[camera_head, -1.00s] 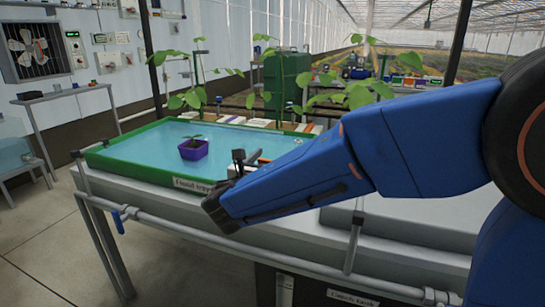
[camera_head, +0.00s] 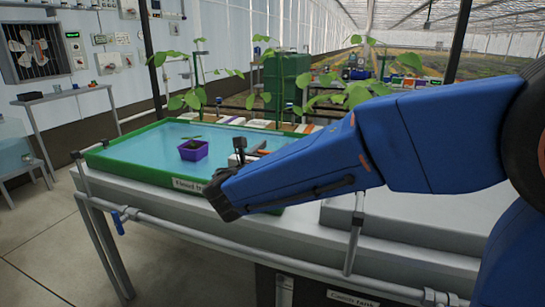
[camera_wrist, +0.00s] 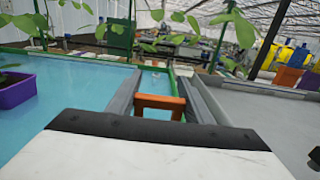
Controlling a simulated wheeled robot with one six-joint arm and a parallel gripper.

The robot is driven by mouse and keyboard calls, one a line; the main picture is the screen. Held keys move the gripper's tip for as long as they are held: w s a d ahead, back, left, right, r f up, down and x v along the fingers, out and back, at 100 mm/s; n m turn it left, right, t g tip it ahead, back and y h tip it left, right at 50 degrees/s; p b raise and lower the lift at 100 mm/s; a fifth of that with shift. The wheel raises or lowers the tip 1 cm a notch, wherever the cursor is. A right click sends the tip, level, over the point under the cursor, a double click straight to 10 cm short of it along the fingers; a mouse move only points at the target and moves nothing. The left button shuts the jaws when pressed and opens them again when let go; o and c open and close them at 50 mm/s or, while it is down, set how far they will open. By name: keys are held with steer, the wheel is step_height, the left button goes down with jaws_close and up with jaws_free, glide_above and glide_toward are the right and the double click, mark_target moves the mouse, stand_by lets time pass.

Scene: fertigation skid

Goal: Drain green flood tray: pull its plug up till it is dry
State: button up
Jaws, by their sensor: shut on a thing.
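The green flood tray (camera_head: 128,173) stands on the bench and holds blue water. In the wrist view its water (camera_wrist: 75,107) fills the left side. My gripper (camera_head: 240,152) is over the tray's right part; in the wrist view my gripper (camera_wrist: 158,98) has its grey fingers shut on an orange handle (camera_wrist: 160,101), which appears to be the plug's. The orange handle also shows in the head view (camera_head: 259,153). The plug's lower end and the drain are hidden. A purple pot (camera_head: 194,151) with a seedling stands in the water, left of my gripper.
A pipe (camera_head: 200,236) runs along the bench front. Tall leafy plants (camera_head: 280,85) stand behind the tray, and a side table (camera_head: 65,93) is at the left.

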steer(key=shift+r, duration=0.45)
steer(key=o, duration=1.5)
steer(key=v, duration=1.7)
steer(key=shift+s, duration=0.15)
steer(key=shift+s+a, duration=0.1)
